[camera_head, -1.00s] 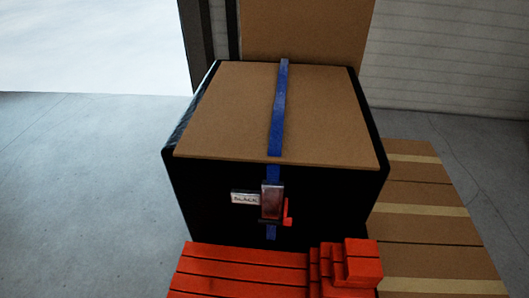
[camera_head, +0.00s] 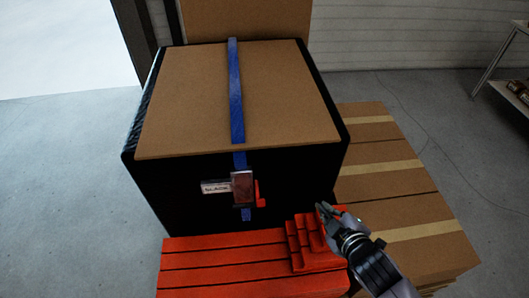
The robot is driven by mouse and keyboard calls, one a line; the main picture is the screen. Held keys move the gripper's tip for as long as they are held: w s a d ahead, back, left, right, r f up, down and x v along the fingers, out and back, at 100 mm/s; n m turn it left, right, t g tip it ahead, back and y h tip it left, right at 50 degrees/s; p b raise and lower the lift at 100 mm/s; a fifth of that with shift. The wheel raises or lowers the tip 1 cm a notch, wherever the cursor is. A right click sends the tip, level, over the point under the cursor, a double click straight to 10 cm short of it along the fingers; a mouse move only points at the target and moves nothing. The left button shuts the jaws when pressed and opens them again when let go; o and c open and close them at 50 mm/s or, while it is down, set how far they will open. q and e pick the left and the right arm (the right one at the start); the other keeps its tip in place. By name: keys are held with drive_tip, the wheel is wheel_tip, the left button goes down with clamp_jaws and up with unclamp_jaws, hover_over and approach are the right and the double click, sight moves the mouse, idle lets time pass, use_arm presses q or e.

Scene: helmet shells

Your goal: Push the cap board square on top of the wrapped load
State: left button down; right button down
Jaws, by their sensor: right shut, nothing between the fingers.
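The cap board (camera_head: 190,97) is a flat brown sheet lying on top of the black wrapped load (camera_head: 285,185). A blue strap (camera_head: 236,100) runs over the board and down the front face to a buckle (camera_head: 243,188). Black wrap shows beside the board at the left and right edges; the board's front edge lies along the load's front top edge. My right gripper (camera_head: 322,208) is shut and empty, at the lower right in front of the load, below board height and by the red stepped blocks. My left gripper is not in view.
Red stepped blocks (camera_head: 302,245) and a red slatted platform (camera_head: 215,268) stand in front of the load. Taped brown boxes (camera_head: 385,160) are at the right, and a tall brown panel (camera_head: 245,20) stands behind. A shelf (camera_head: 515,95) is at the far right. Grey floor is open at left.

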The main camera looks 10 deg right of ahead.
sight(265, 148)
drive_tip(key=a+r+n+t+y, duration=0.1)
drive_tip(key=a+r+n+y, duration=0.8)
drive_tip(key=n, duration=0.6)
drive_tip(key=w+a+y+p, duration=0.1)
drive_tip(key=w+a+p, duration=0.3)
drive_tip(key=w, duration=0.7)
drive_tip(key=shift+w+a+r, duration=0.15)
drive_tip(key=shift+w+a, duration=0.2)
drive_tip(key=shift+a, duration=0.4)
drive_tip(key=shift+w+d, duration=0.1)
drive_tip(key=shift+w, duration=1.35)
drive_tip(key=shift+s, duration=0.15)
